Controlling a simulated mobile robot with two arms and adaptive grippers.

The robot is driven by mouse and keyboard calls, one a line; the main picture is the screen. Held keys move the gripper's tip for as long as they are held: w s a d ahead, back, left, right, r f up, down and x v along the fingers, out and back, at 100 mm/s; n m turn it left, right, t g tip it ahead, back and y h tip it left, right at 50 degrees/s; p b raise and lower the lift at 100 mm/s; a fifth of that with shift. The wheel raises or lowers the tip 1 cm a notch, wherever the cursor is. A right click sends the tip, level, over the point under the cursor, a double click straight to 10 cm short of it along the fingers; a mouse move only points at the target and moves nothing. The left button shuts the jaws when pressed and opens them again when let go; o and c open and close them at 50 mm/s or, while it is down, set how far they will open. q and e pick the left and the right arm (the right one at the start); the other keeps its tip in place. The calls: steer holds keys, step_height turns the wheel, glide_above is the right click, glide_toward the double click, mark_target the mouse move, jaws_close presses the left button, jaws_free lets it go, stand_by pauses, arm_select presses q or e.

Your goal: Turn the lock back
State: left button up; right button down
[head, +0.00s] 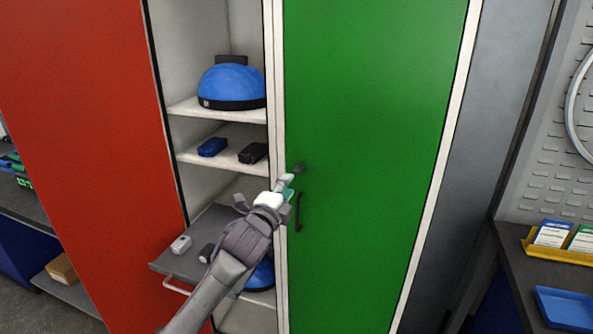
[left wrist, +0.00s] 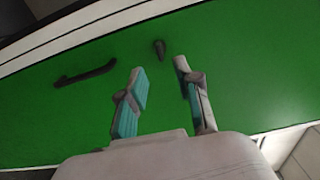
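The lock is a small dark knob (head: 299,168) on the green door (head: 370,110), above a dark bar handle (head: 298,212). In the left wrist view, the lock (left wrist: 159,48) lies just beyond my fingertips, and the handle (left wrist: 85,73) is to its left. My left gripper (head: 287,181) is in front of the door's left edge, close to the lock. In the left wrist view, its fingers (left wrist: 161,71) are apart with nothing between them. I cannot tell whether a fingertip touches the lock. My right gripper is not in view.
Left of the green door are open shelves with a blue helmet (head: 232,86) and small blue and black boxes (head: 212,147). A grey drawer (head: 200,262) sticks out below, beside my left arm. A red door (head: 85,140) stands open at left. A workbench (head: 520,275) is at right.

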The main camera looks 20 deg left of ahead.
mark_target(296, 171)
arm_select(q)
steer(key=w+p, duration=0.1)
steer(key=w, duration=0.7)
steer(key=shift+w+d, duration=0.1)
steer(key=shift+d, duration=0.05)
jaws_close()
